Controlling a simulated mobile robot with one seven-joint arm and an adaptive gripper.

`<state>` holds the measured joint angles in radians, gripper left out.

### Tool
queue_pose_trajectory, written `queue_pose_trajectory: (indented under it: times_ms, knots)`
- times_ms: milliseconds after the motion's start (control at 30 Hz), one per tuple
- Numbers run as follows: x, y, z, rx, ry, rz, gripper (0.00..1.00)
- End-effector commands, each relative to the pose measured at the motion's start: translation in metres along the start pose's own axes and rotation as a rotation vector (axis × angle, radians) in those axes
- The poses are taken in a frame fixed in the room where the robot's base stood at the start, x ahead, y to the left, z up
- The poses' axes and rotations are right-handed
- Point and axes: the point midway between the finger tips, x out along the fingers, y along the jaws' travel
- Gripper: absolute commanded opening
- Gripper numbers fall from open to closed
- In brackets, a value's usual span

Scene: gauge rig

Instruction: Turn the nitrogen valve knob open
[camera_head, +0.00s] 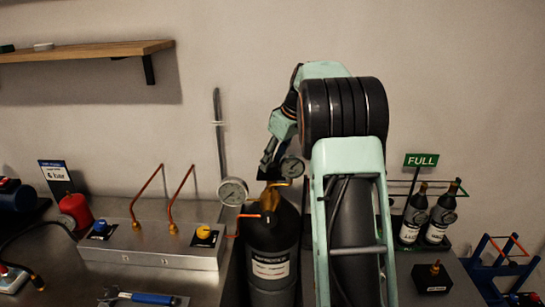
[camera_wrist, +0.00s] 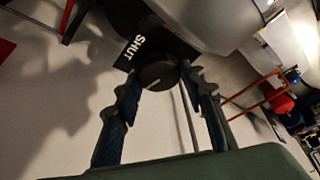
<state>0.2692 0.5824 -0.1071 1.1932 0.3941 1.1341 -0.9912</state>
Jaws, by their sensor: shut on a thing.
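In the wrist view a round black knob (camera_wrist: 158,73) with a white pointer line sits beside a black plate lettered SHUT (camera_wrist: 133,47). My gripper (camera_wrist: 166,80) has one finger on each side of the knob, with the fingertips closed on its rim. In the head view my gripper (camera_head: 268,168) reaches down to the brass fittings on top of a dark gas cylinder (camera_head: 271,285). The knob cannot be made out there, being small and partly behind my gripper. A round gauge (camera_head: 292,169) is just right of my gripper, and a larger gauge (camera_head: 233,191) is to its left.
A steel panel (camera_head: 150,258) with a blue knob (camera_head: 100,227), a yellow knob (camera_head: 204,232) and copper tubes stands at left. Dark bottles (camera_head: 415,217) stand in a rack under a green FULL sign (camera_head: 421,160) at right. A wooden shelf (camera_head: 85,52) is at upper left.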

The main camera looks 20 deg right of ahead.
Motion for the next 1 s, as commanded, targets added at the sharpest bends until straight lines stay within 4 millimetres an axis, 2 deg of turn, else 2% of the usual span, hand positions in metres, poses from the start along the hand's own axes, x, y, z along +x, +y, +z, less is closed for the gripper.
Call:
queue_pose_trajectory:
  times_ms: [400,933,967,1000]
  knots:
    - [-0.0012,0.0017,-0.0009,-0.168,0.001,-0.066,0.13]
    - [-0.0001,0.0009,-0.0005,-0.191,0.000,-0.077,0.13]
    - [0.0000,0.0009,-0.0005,-0.191,0.000,-0.077,0.38]
    - [0.0000,0.0009,-0.0004,-0.190,0.000,-0.077,0.42]
